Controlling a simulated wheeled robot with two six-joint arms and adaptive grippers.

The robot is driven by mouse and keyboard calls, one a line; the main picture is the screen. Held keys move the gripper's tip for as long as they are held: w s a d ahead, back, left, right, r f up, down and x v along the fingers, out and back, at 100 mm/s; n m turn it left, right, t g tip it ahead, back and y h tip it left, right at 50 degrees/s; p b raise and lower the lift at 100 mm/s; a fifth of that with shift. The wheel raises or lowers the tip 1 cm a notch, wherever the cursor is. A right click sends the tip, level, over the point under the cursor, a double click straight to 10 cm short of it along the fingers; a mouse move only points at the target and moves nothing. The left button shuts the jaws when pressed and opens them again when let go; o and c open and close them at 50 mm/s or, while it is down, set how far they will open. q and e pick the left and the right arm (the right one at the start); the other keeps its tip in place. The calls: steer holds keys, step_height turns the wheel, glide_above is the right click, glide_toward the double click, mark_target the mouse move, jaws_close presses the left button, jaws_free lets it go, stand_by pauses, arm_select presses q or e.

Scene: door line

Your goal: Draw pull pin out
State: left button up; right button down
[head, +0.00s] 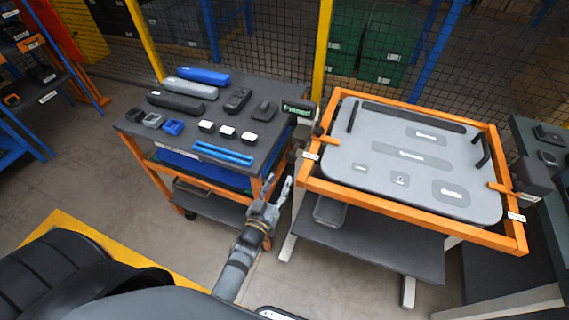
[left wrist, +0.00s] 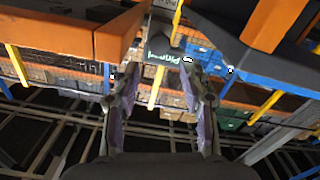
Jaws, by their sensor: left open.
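My left gripper (head: 279,187) is in the gap between the tool cart and the orange-framed stand, with its fingers open and nothing between them. In the left wrist view its two fingers (left wrist: 163,95) stand apart, pointing toward a dark box with green lettering (left wrist: 160,50). That dark box (head: 298,107) also shows at the left corner of the orange frame (head: 420,232). A small knob-like part (head: 318,131) sits at that corner, beyond the gripper and apart from it. I cannot tell whether it is the pull pin. My right gripper is not in view.
A grey door panel (head: 385,175) lies in the orange frame. The tool cart (head: 137,128) on the left carries handles, small blocks and a blue bar (head: 223,153). A dark lower shelf (head: 370,248) is under the frame. A mesh fence stands behind.

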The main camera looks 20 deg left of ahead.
mark_target(290, 159)
arm_select(q)
steer(key=w, duration=1)
steer(key=shift+w+d+r, duration=0.1)
steer(key=shift+w+d, duration=0.05)
steer(key=shift+w, duration=0.25)
jaws_close()
